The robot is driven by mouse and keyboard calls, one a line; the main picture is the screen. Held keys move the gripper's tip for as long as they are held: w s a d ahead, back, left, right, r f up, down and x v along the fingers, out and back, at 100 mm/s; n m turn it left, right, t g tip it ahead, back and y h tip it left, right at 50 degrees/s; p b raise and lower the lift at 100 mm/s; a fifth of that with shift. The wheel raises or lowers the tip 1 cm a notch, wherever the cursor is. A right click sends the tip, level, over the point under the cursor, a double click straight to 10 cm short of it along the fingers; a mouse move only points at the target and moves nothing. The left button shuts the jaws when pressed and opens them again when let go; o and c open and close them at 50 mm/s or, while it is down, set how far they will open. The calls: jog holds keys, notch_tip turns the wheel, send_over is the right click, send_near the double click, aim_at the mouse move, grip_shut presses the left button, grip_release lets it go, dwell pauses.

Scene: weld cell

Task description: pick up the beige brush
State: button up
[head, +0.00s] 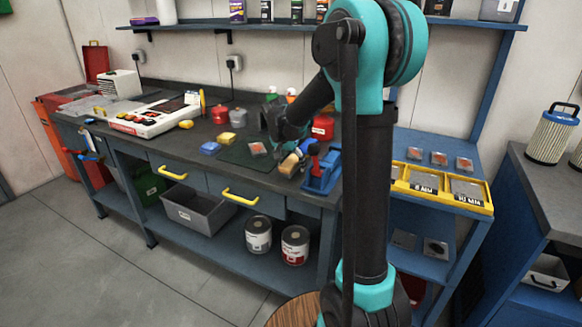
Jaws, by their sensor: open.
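The beige brush (289,165) appears as a small tan block on the dark workbench (225,179), at the front right beside the blue tool holder. It is small in the head view, so its bristles and handle cannot be made out. My gripper (279,146) is at the end of my teal and black arm, over the bench, close above and left of the brush. It is open and looks empty. Its fingertips are dark and small against the dark bench, and whether they touch anything cannot be told.
A blue tool holder (321,175) stands right of the brush. A dark mat (236,153) with a small plate (257,149), a blue sponge (210,148) and a yellow block (227,138) lie to the left. Red cans (322,127) stand behind. A shelf (210,24) runs above.

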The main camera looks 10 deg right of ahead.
aim_at(291, 161)
jog(key=shift+c, duration=0.4)
jog(key=c, duration=1.2)
jog(key=shift+r, duration=0.1)
jog(key=shift+c, duration=0.2)
notch_tip(291, 161, up, 20)
jog(key=shift+r, duration=0.15)
